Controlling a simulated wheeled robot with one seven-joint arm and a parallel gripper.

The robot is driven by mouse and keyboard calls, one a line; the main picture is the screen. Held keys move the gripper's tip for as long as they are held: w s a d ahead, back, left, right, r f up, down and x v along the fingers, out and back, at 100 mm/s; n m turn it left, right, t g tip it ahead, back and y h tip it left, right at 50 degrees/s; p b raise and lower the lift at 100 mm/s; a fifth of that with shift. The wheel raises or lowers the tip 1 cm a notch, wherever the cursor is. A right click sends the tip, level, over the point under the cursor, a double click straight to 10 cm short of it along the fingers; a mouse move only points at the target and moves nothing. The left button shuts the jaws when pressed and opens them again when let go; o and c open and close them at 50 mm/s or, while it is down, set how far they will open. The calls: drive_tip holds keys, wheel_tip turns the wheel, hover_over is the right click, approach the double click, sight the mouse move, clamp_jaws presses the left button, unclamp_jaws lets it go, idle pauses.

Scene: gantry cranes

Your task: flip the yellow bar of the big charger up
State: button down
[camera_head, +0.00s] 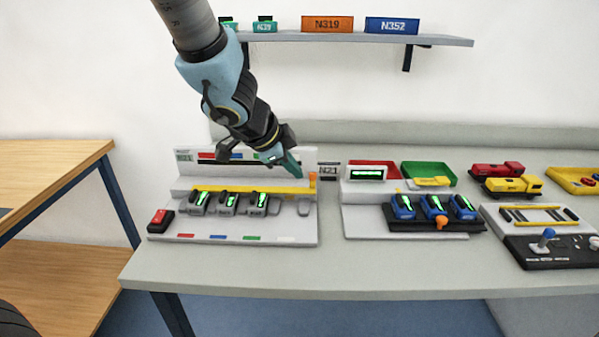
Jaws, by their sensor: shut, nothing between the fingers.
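The big charger (235,228) is a light grey stepped stand at the left of the grey table. Its yellow bar (240,190) lies lengthwise across the charger, just behind a row of grey devices (228,203) with green lit screens. An orange knob (312,179) stands at the bar's right end. My gripper (295,169) is shut and empty, pointing down and right. It is just above and behind the bar's right part, close to the orange knob. I cannot tell whether its tips touch anything.
A red button box (160,221) sits at the charger's left front. A smaller charger (375,215) with blue devices stands to the right, with toy trucks (510,185) and a joystick panel (550,250) beyond. A wall shelf (350,38) hangs above. The table's front strip is clear.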

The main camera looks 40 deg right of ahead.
drive_tip(key=b+x, duration=0.3)
drive_tip(key=x, duration=0.6)
drive_tip(key=shift+s+a, duration=0.1)
drive_tip(key=shift+a, duration=0.05)
drive_tip(key=shift+w+d+r+p, duration=0.15)
drive_tip(key=shift+w+d+p, duration=0.25)
drive_tip(key=shift+w+p, duration=0.15)
drive_tip(key=shift+w+d+r+p, duration=0.2)
drive_tip(key=shift+w+d+p, duration=0.2)
drive_tip(key=shift+w, duration=0.1)
drive_tip(key=shift+w+d+f, duration=0.1)
drive_tip(key=shift+w+d, duration=0.3)
drive_tip(key=shift+w, duration=0.15)
